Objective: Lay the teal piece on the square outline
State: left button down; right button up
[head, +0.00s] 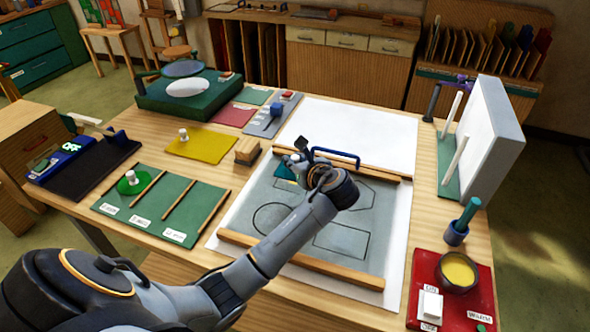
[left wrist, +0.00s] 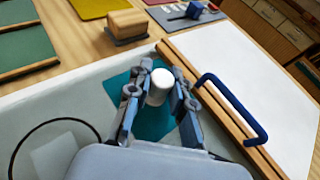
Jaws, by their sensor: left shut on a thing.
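The teal piece (head: 284,171) is at the upper left of the grey panel (head: 318,262), mostly behind my left gripper (head: 298,160) in the head view. In the left wrist view the teal piece (left wrist: 117,86) lies flat below the fingers, with a white knob (left wrist: 160,84) on it. My left gripper (left wrist: 155,92) is shut on that knob. The panel shows a circle outline, a four-sided outline at the lower right and a many-sided outline at the upper right. I cannot tell whether the piece touches the panel. My right gripper is out of view.
Wooden bars (head: 300,260) edge the panel, and a blue handle (head: 337,157) stands on the far one. A wooden block (head: 247,151) and a yellow sheet (head: 203,145) lie left. A green divided tray (head: 160,205) is further left. A white board (head: 485,130) stands right.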

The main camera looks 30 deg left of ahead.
pick_arm(q)
jog(key=shift+w+a+f, duration=0.3)
jog(key=shift+w+f, duration=0.1)
jog(key=shift+f, duration=0.15)
jog(key=shift+w+a+f, duration=0.25)
jog(key=shift+w+f, duration=0.15)
jog(key=shift+f, duration=0.15)
notch_tip(320, 180, down, 3)
jog(key=shift+w+a+f+p, duration=0.1)
jog(key=shift+w+a+p, duration=0.05)
jog(key=shift+p, duration=0.2)
jog(key=shift+f, duration=0.2)
jog(key=shift+f, duration=0.1)
jog(key=c, duration=1.2)
grip_release()
jog(key=b+v, duration=0.1)
jog(key=v, duration=1.1)
